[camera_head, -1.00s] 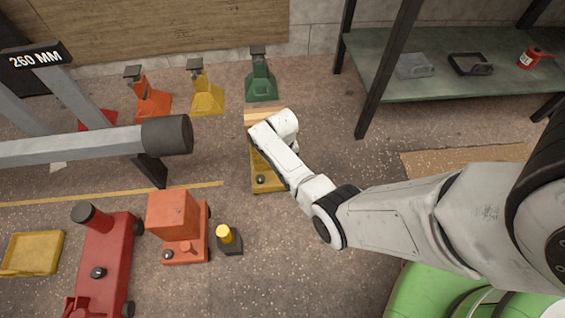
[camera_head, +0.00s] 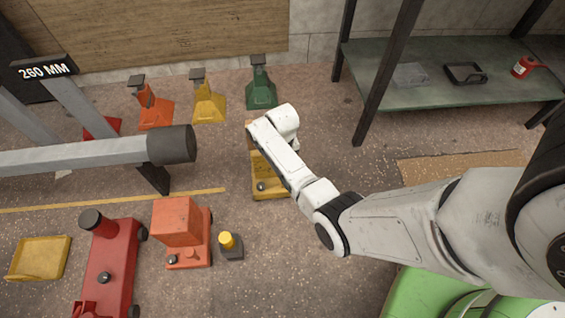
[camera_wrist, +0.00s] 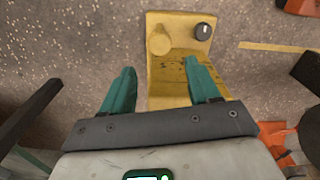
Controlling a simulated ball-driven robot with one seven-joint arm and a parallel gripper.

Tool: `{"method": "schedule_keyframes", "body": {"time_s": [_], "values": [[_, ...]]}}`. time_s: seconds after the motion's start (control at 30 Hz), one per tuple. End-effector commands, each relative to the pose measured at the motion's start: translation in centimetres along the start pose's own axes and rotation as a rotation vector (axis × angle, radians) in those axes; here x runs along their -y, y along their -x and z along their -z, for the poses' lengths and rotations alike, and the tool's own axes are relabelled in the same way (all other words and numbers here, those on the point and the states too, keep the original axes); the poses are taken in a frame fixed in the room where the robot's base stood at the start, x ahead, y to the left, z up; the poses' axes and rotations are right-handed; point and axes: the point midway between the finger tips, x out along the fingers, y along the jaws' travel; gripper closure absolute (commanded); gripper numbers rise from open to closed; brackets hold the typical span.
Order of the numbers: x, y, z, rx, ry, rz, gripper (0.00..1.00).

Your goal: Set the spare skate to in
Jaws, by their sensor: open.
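A yellow skate (camera_head: 271,182) lies on the floor below the end of my arm, which partly covers it in the head view. It also shows in the wrist view (camera_wrist: 168,75), with a round yellow boss and a dark knob (camera_wrist: 203,31) bearing a pale mark at its far end. I cannot read any setting by the knob. My gripper (camera_wrist: 159,72) has two teal fingers spread apart with nothing between them, over the near part of the skate. My fingers are hidden in the head view.
Green (camera_head: 261,88), yellow and orange stands line the wall. A grey beam (camera_head: 75,157) and a shelf (camera_head: 440,92) flank the space.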

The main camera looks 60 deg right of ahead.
Motion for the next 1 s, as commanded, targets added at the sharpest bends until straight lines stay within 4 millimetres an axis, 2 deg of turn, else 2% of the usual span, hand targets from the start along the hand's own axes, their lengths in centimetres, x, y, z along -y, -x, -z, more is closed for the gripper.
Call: {"method": "schedule_keyframes", "body": {"time_s": [0.03,0.1,0.3,1.0], "values": [[0.0,1.5,0.0,-0.001,0.000,0.000,0.39],[0.0,2.5,0.1,-0.002,0.000,0.000,0.39],[0.0,4.1,0.1,-0.001,0.000,0.000,0.39],[0.0,4.2,-0.1,-0.001,0.003,-0.001,0.39]]}}
